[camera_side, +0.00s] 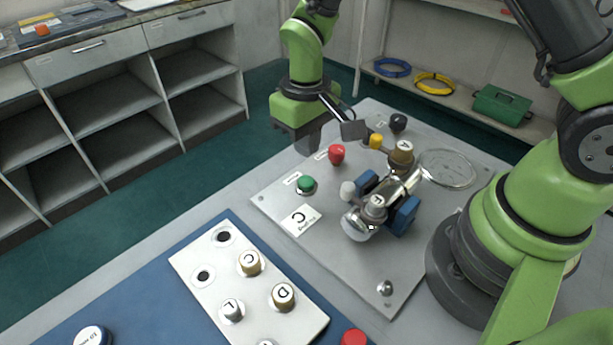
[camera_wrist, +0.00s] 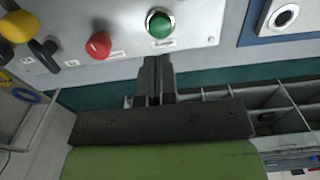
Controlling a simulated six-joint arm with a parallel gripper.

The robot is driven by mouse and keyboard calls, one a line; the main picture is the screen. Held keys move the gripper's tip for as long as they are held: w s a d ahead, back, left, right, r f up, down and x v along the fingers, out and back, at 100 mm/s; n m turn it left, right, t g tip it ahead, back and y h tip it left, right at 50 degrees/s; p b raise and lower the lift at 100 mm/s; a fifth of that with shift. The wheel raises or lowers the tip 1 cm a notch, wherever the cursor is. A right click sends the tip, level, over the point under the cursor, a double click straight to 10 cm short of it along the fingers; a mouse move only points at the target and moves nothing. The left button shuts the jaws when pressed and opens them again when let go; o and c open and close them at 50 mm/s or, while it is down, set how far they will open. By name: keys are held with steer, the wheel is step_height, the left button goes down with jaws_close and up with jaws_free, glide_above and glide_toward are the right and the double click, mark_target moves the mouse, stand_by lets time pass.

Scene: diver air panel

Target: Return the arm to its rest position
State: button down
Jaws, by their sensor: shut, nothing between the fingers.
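My gripper (camera_side: 303,142) hangs from my green arm over the far left edge of the grey panel (camera_side: 358,235), behind the green button (camera_side: 305,184) and left of the red knob (camera_side: 337,154). It appears clear of the panel, and it holds nothing. In the wrist view the two dark fingers (camera_wrist: 156,78) are together, just below the green button (camera_wrist: 160,23) in the picture. The red knob (camera_wrist: 98,44) lies to their upper left.
The panel carries a blue-clamped metal valve assembly (camera_side: 404,213), a yellow knob (camera_side: 376,141) and a black knob (camera_side: 398,122). A white block with lettered knobs (camera_side: 250,263) sits on a blue mat (camera_side: 226,220). Shelves (camera_side: 110,91) stand at left; a green toolbox (camera_side: 501,106) is behind.

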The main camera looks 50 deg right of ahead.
steer(key=s+d+r+m+t, duration=0.1)
steer(key=s+r+t, duration=0.15)
steer(key=r, duration=0.35)
steer(key=s+d+r+m+t+y, duration=0.1)
steer(key=s+r, duration=0.2)
steer(key=r, duration=0.4)
steer(key=s+d+r+m+t, duration=0.1)
steer(key=s+r, duration=0.2)
steer(key=r, duration=0.3)
steer(key=s+r+m+t+y, duration=0.1)
steer(key=s+r+t, duration=0.1)
steer(key=s, duration=0.6)
steer(key=shift+d+r+t, duration=0.35)
steer(key=shift+d+r, duration=0.05)
steer(key=shift+s, duration=0.1)
